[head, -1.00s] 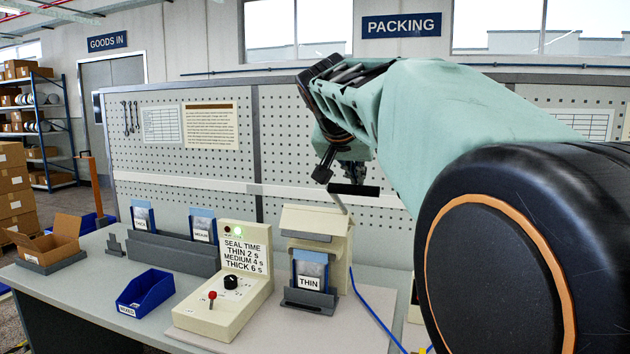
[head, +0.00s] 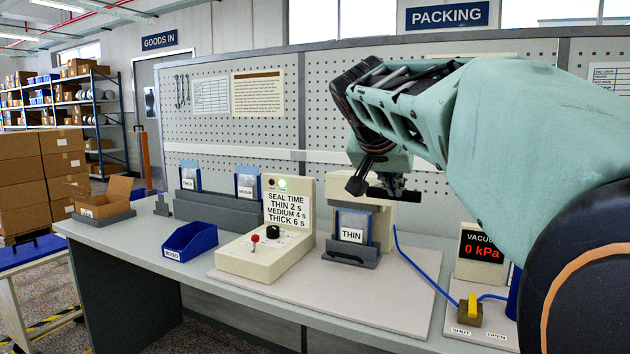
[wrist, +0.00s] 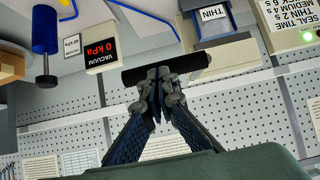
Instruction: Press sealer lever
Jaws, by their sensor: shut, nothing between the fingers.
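The sealer (head: 386,228) is a cream box on the bench, with a bag marked THIN (head: 352,228) upright in a grey holder in front of it. Its lever ends in a black bar handle (wrist: 190,64), low in front of the sealer's upper part. My gripper (wrist: 157,76) is shut and empty, its fingertips at the middle of this bar; whether they touch it I cannot tell. In the head view my gripper (head: 388,182) hangs over the handle and hides part of the sealer. The lever's arm is hidden there.
A control box (head: 265,240) with a seal-time sign, red switch, black knob and lit green lamp stands left of the sealer. A blue bin (head: 192,242) lies further left. At right are a vacuum display (head: 481,250) reading 0 kPa and a yellow-handled valve (head: 471,308).

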